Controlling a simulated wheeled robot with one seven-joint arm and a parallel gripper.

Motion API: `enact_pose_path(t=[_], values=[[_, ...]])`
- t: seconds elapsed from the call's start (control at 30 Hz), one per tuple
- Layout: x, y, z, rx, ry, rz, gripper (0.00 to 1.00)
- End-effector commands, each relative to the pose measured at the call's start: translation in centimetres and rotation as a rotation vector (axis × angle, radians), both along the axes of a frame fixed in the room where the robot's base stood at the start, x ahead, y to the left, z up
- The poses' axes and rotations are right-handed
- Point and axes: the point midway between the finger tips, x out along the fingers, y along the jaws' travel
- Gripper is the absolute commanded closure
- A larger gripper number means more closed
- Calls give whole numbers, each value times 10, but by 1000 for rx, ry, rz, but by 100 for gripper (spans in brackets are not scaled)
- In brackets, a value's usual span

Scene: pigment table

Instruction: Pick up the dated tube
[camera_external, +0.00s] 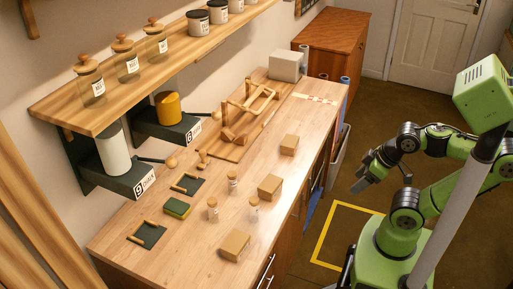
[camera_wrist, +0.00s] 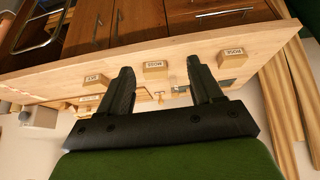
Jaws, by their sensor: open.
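Three small clear tubes with light caps and pale labels stand upright on the wooden counter (camera_external: 190,240) in the external view: one behind (camera_external: 232,183), one front left (camera_external: 212,210) and one front right (camera_external: 254,209). Their labels are too small to read, so I cannot tell which is dated. My gripper (camera_external: 364,180) is off to the right of the counter, over the floor, well apart from the tubes. In the wrist view my gripper (camera_wrist: 161,75) has its two fingers spread with nothing held between them; the tubes are not clear there.
A jar shelf (camera_external: 190,45) overhangs the left. A bin (camera_external: 340,150) stands beside the counter.

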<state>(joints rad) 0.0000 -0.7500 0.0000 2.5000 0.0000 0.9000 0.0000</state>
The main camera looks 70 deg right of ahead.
Motion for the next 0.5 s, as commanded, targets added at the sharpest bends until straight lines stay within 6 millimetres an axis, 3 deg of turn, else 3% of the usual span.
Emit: enact_pose_path(t=[0.17, 0.27, 0.37, 0.5], values=[[0, 0, 0, 0, 0, 1, 35], [11, 3, -10, -30, 14, 45, 35], [41, 11, -39, -81, 47, 191, 35], [95, 28, -96, -41, 32, 479, 35]])
